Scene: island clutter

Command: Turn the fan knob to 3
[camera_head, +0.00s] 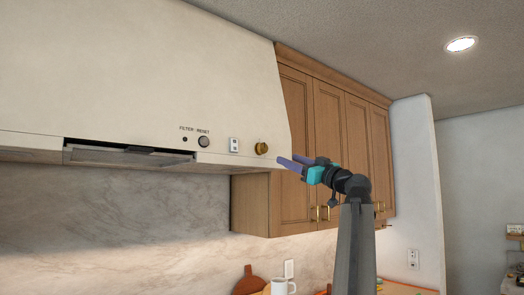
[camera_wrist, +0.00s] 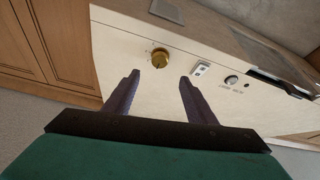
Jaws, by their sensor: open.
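The fan knob (camera_head: 261,148) is a round brass knob on the right end of the cream range hood (camera_head: 150,70). In the wrist view the knob (camera_wrist: 160,59) is ahead of my gripper, near the top centre, with small marks around it that are too small to read. My gripper (camera_head: 289,162) is just right of the knob in the head view. In the wrist view my gripper (camera_wrist: 158,84) has its two purple fingers spread apart with nothing between them. The fingertips look apart from the knob, which lies beyond the gap between them.
A white switch plate (camera_head: 234,145) and a round filter reset button (camera_head: 204,142) sit left of the knob. Wooden cabinets (camera_head: 328,145) stand right of the hood, behind my gripper. A white mug (camera_head: 283,287) is on the counter below.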

